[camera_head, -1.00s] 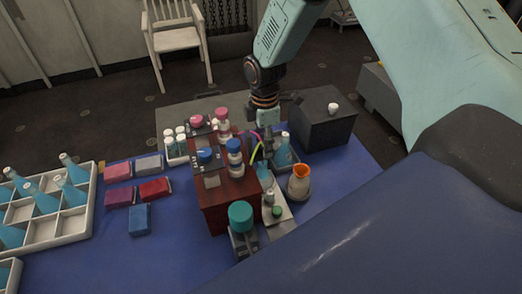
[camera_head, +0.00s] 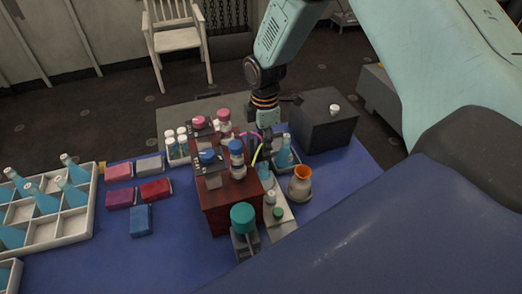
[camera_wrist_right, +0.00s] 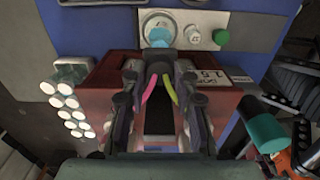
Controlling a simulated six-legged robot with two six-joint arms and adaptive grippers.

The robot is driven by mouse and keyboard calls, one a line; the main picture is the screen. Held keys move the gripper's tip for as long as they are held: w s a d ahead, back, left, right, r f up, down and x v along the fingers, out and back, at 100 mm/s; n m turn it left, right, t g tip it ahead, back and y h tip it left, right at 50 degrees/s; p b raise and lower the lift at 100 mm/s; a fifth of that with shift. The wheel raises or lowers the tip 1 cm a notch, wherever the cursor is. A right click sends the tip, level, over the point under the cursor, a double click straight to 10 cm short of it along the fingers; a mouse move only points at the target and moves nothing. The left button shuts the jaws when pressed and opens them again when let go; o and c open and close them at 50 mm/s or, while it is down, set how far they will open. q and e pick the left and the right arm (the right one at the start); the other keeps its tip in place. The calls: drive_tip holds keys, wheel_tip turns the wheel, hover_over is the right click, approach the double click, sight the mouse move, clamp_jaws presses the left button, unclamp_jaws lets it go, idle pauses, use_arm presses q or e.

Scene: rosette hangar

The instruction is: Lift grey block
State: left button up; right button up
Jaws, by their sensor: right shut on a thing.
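A light grey block (camera_head: 149,165) lies on the blue table among coloured blocks, left of the red box. My right gripper (camera_wrist_right: 158,72) reaches down behind and above the dark red box (camera_head: 232,206). It is shut on a small dark grey thing between its fingertips. The fingers hide most of it, and I cannot tell its exact shape or whether it touches the box. Pink and yellow strands curve by the fingers in the right wrist view. In the head view the arm and box hide the fingertips. My left gripper is not in view.
A large dark box (camera_head: 325,122) stands at the back right. An orange-rimmed flask (camera_head: 300,184), a blue flask (camera_head: 285,152) and a teal-capped bottle (camera_head: 243,217) crowd the red box. A white rack (camera_head: 52,228) of blue flasks stands left.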

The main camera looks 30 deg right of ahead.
drive_tip(key=shift+r+p, duration=1.95)
drive_tip(key=shift+r, duration=0.5)
drive_tip(key=shift+f, duration=0.1)
drive_tip(key=o, duration=0.8)
drive_tip(key=shift+d, duration=0.15)
drive_tip(key=shift+o, duration=0.2)
wheel_tip(320, 180, up, 7)
drive_tip(key=p, duration=0.6)
